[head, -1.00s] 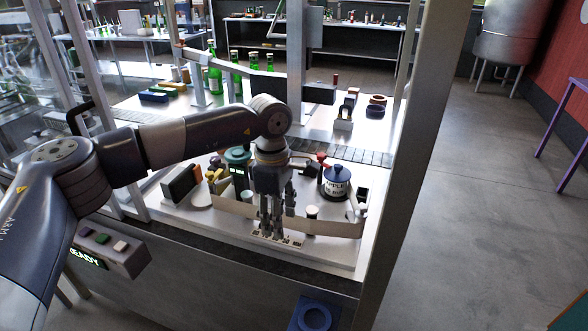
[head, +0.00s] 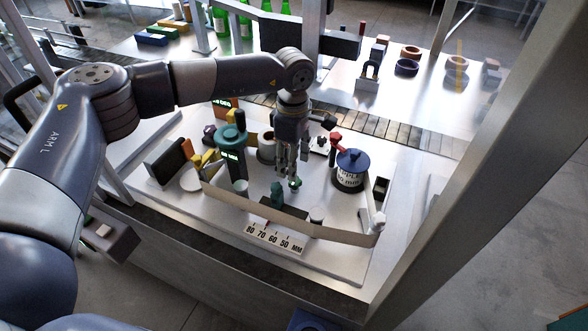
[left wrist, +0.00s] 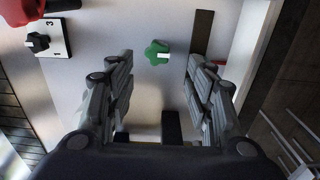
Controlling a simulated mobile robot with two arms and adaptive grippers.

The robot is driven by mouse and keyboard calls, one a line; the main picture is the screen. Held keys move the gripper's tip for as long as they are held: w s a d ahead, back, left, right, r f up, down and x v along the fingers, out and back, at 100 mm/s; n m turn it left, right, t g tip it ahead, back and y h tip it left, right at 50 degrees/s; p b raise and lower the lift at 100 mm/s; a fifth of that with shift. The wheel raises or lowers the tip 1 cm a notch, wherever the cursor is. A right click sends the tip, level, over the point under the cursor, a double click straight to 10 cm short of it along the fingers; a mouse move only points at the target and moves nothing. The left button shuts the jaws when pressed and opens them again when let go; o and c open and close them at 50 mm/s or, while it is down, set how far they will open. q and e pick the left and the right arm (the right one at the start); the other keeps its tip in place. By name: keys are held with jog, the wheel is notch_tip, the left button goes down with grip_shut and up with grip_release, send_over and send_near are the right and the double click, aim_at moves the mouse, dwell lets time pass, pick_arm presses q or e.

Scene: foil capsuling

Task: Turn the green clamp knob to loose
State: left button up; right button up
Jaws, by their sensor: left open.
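The green clamp knob (left wrist: 157,52) shows in the left wrist view as a small star shape with a white mark pointing right. It lies between and just beyond my open fingertips, with clear gaps on both sides. In the head view the knob (head: 296,184) is just below the fingertips of my left gripper (head: 288,170). The gripper points down and holds nothing. A dark green block (head: 277,194) stands just left of the knob, behind the scale (head: 275,239) marked 80 to 50 MM. My right gripper is in neither view.
A labelled pot with a blue lid (head: 352,170) stands right of the gripper. A green-topped unit with a display (head: 231,155) stands left. A low beige band (head: 340,235) curves along the front. A black selector knob (left wrist: 37,42) sits on a white plate near a red part.

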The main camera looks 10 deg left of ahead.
aim_at(295, 184)
pick_arm(q)
jog(key=f, duration=0.2)
jog(key=f+p, duration=0.1)
jog(key=f, duration=0.1)
jog(key=f+p, duration=0.1)
jog(key=f, duration=0.1)
jog(key=shift+w, duration=0.25)
jog(key=shift+f, duration=0.1)
jog(key=shift+c, duration=0.9)
jog(key=c, duration=0.9)
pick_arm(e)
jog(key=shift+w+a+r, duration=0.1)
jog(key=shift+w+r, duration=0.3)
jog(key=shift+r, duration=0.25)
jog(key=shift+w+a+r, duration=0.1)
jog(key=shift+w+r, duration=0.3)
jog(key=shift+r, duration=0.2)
